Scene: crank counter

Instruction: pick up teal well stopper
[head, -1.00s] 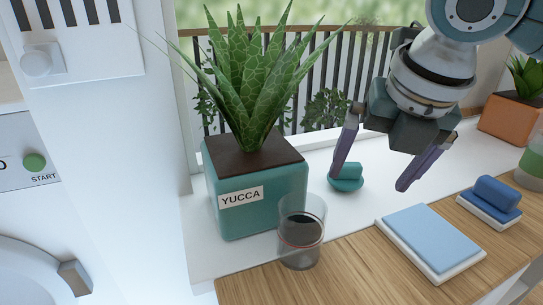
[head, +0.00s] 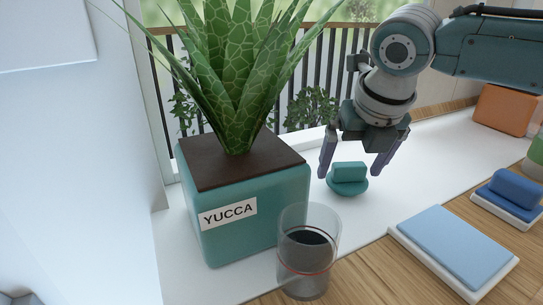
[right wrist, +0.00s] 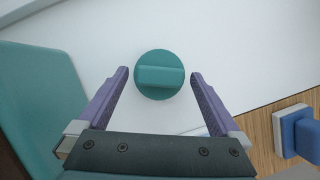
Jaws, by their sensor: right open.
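The teal well stopper (head: 348,180) is a round disc with a raised block grip on top. It rests on the white sill to the right of the yucca planter. My right gripper (head: 351,174) is open, with its purple fingers on either side of the stopper in the head view. In the right wrist view the stopper (right wrist: 160,75) lies just beyond and between the two open fingertips (right wrist: 159,76), and nothing is held. I cannot tell how high the fingertips are above the sill. My left gripper is not in view.
The teal planter (head: 243,232) labelled YUCCA stands close on the left. A clear glass (head: 308,262) with dark contents stands in front. A light blue pad (head: 455,246) and a blue block (head: 514,188) lie to the right on the wooden counter. White sill around the stopper is free.

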